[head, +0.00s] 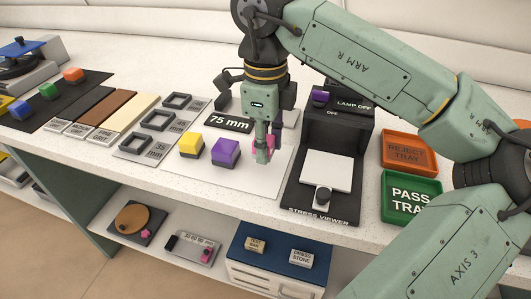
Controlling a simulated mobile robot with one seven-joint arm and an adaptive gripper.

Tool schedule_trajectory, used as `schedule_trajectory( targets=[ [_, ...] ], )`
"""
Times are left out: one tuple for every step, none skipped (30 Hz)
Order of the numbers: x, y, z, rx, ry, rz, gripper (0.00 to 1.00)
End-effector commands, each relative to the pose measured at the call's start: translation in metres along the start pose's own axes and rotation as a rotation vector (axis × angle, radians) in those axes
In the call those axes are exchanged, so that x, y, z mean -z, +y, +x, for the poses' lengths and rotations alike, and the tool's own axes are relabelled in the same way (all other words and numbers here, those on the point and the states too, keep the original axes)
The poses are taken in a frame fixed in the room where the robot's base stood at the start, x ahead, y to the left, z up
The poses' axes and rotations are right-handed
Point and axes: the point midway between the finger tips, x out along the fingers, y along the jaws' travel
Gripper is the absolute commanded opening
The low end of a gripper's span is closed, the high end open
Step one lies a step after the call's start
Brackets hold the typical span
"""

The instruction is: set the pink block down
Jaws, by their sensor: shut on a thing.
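The pink block (271,143) is between the fingers of my gripper (264,153), which is shut on it. The fingers hide most of the block. It is at or just above the right part of a white sheet (245,181) on the counter; I cannot tell whether it touches the sheet. A purple block (225,151) stands just left of my gripper, and a yellow block (191,144) stands further left.
Right of the sheet is the black stress viewer (323,205) with a lit white plate (326,172). Further right are an orange reject tray (409,153) and a green pass tray (411,195). A 75 mm plate (229,122) lies behind the blocks. The sheet's front is clear.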

Motion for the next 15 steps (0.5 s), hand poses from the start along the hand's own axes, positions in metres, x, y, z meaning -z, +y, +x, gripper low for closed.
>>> schedule_trajectory(
  targets=[
    [0.0, 0.0, 0.003, -0.001, -0.001, -0.001, 0.04],
    [0.0, 0.001, 0.006, -0.002, -0.001, -0.001, 0.04],
    [0.0, 0.001, 0.011, -0.002, -0.001, -0.002, 0.04],
    [0.0, 0.001, 0.015, -0.002, -0.001, -0.002, 0.04],
    [0.0, 0.001, 0.019, -0.003, -0.001, -0.002, 0.04],
    [0.0, 0.001, 0.025, -0.003, -0.001, -0.002, 0.04],
    [0.0, 0.001, 0.029, -0.002, -0.001, -0.002, 0.04],
    [0.0, 0.001, 0.033, -0.002, -0.002, -0.002, 0.04],
    [0.0, 0.001, 0.036, -0.002, -0.002, -0.002, 0.04],
    [0.0, 0.001, 0.037, -0.001, -0.002, -0.002, 0.04],
    [-0.001, 0.001, 0.037, 0.0, -0.002, -0.002, 0.04],
    [-0.001, 0.0, 0.037, 0.0, -0.002, -0.002, 0.04],
    [-0.001, 0.0, 0.037, 0.0, -0.002, -0.002, 0.04],
    [-0.001, 0.0, 0.037, 0.0, -0.002, -0.002, 0.04],
    [-0.001, 0.0, 0.037, 0.0, -0.002, -0.001, 0.04]
  ],
)
